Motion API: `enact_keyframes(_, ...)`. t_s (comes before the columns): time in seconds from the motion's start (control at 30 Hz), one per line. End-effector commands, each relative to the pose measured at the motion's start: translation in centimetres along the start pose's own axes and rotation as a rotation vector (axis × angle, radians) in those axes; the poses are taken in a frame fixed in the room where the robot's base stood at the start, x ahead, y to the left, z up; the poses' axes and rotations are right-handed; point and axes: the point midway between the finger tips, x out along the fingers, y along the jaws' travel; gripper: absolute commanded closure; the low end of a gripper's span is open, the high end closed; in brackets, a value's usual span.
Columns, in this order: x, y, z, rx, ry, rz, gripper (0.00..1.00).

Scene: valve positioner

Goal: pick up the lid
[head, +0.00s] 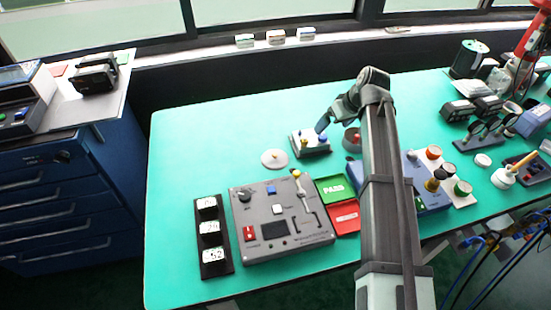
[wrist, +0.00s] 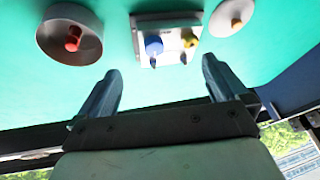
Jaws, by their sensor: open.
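The lid (head: 274,159) is a pale round disc with a small tan knob, lying flat on the green table left of a small switch box. In the wrist view the lid (wrist: 225,17) shows at the upper right, cut by the top edge. My gripper (wrist: 160,70) is open with nothing between its fingers. In the head view it hangs near the back of the switch box, to the right of the lid and apart from it. A round grey bowl (wrist: 50,43) with red pieces inside is at the upper left of the wrist view.
The switch box (wrist: 149,20) with blue and yellow knobs stands between lid and bowl. A grey control panel (head: 262,214), green tray (head: 327,194) and red tray (head: 347,226) lie nearer the front. The table (head: 215,130) is clear left of and behind the lid.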

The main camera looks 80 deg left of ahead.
Motion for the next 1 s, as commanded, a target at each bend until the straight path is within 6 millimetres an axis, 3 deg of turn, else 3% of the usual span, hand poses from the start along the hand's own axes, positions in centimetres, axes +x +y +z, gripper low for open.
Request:
enact_keyframes(0.03,0.6,-1.9,-1.3,-0.067,-0.043,0.0,0.0)
enact_keyframes(0.3,2.4,-10.8,-4.6,-0.388,-0.266,0.01,0.0)
enact_keyframes(0.5,2.7,-15.3,-5.9,-0.539,-0.377,0.016,0.0)
enact_keyframes(0.77,3.4,-16.9,-5.9,-0.596,-0.423,0.017,0.0)
enact_keyframes(1.0,7.0,-16.4,-4.3,-0.595,-0.423,0.016,0.0)
